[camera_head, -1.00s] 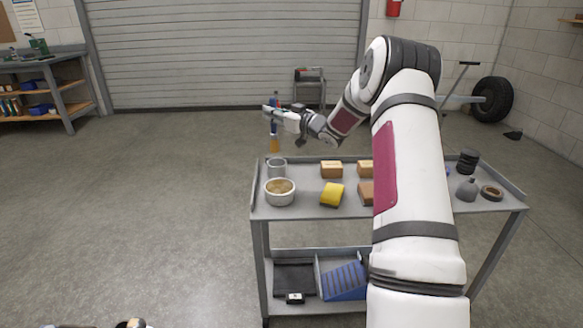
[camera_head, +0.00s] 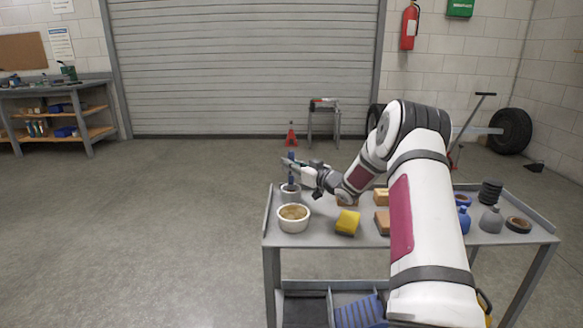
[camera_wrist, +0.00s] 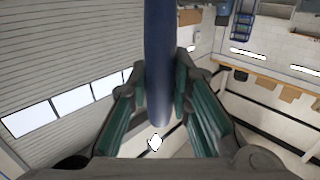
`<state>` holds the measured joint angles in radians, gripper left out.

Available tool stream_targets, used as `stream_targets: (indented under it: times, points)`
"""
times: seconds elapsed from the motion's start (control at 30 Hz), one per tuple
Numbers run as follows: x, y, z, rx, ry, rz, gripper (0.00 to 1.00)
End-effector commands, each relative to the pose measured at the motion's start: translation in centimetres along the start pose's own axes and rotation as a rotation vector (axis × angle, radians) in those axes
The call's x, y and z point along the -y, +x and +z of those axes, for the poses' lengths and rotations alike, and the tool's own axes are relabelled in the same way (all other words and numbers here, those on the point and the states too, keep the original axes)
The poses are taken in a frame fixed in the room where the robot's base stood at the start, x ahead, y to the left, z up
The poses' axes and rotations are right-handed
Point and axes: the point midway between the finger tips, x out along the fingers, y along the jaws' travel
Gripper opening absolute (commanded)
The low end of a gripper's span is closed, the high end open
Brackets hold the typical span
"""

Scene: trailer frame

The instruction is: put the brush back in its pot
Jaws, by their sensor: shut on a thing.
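The brush (camera_head: 291,156) is upright, its blue handle held in my gripper (camera_head: 291,170) above the left end of the grey cart. The handle also shows in the wrist view (camera_wrist: 159,50), running between the green finger pads of my gripper (camera_wrist: 160,90), which is shut on it. The small grey pot (camera_head: 290,195) stands on the cart directly under the gripper. The lower end of the brush reaches the pot's mouth; its bristles are hidden, seemingly inside the pot. Whether it touches the bottom I cannot tell.
A white bowl (camera_head: 293,224) with tan contents stands just in front of the pot.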

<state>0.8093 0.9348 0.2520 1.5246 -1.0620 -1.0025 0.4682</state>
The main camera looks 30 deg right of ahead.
Motion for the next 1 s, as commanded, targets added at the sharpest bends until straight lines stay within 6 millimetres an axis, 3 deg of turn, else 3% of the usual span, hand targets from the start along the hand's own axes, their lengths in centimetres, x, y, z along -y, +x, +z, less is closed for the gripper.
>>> stream_targets:
  times: [0.2, 0.23, 0.3, 0.33, 0.7, 0.87, 1.0]
  points:
    - [0.0, 0.0, 0.3, 0.0, 0.0, 0.0, 0.0]
    - [0.0, 0.0, 0.3, 0.0, 0.0, 0.0, 0.21]
    - [0.0, 0.0, 0.3, 0.0, 0.0, 0.0, 0.37]
    - [0.0, 0.0, 0.3, 0.0, 0.0, 0.0, 0.39]
    - [0.0, 0.0, -0.2, 0.0, 0.0, 0.0, 0.39]
    - [-0.1, -2.2, -0.2, 0.002, 0.001, 0.002, 0.39]
    - [-0.1, -5.2, -0.2, 0.003, 0.002, 0.003, 0.39]
